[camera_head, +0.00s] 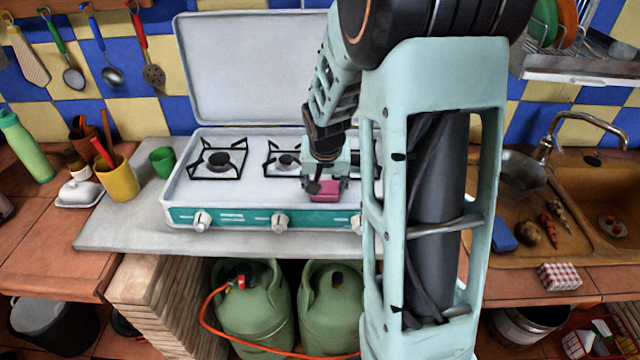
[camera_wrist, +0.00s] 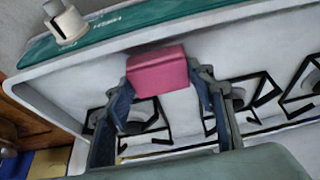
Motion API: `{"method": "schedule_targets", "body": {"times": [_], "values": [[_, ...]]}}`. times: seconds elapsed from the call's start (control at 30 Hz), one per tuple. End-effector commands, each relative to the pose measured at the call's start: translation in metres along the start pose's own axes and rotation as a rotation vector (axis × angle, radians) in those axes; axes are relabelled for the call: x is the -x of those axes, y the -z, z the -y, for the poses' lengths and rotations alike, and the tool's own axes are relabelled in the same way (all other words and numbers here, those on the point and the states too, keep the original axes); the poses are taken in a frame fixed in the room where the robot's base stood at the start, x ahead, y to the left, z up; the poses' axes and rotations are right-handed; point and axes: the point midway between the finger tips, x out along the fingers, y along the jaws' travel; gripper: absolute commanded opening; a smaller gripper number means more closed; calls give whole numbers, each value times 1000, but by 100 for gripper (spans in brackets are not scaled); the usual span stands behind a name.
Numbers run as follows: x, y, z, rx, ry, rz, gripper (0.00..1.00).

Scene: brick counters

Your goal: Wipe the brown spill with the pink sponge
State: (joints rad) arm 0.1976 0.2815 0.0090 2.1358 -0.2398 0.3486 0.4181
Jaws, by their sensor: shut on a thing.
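The pink sponge (camera_head: 326,190) is a small block held over the front part of the white stove top (camera_head: 235,186). My gripper (camera_head: 325,182) is shut on it. In the wrist view the sponge (camera_wrist: 158,72) sits between the two fingertips, above the stove top near its front rim. I cannot tell whether the sponge touches the stove. I see no brown spill in either view. My own arm hides the right part of the stove in the head view.
Black burner grates (camera_head: 217,158) stand up from the stove top, and its white lid (camera_head: 255,66) is raised behind. Knobs (camera_head: 202,219) line the front. A green cup (camera_head: 163,162) and yellow utensil pot (camera_head: 117,178) stand left. A sink (camera_head: 602,205) is at right.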

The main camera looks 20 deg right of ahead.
Motion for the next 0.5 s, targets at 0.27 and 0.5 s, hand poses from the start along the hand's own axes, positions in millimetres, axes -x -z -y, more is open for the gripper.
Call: {"method": "schedule_targets", "body": {"times": [0.27, 0.5], "values": [[1, 0, -12, -1, 0, 0, 30], [0, 0, -18, 0, 0, 1, 30]]}}
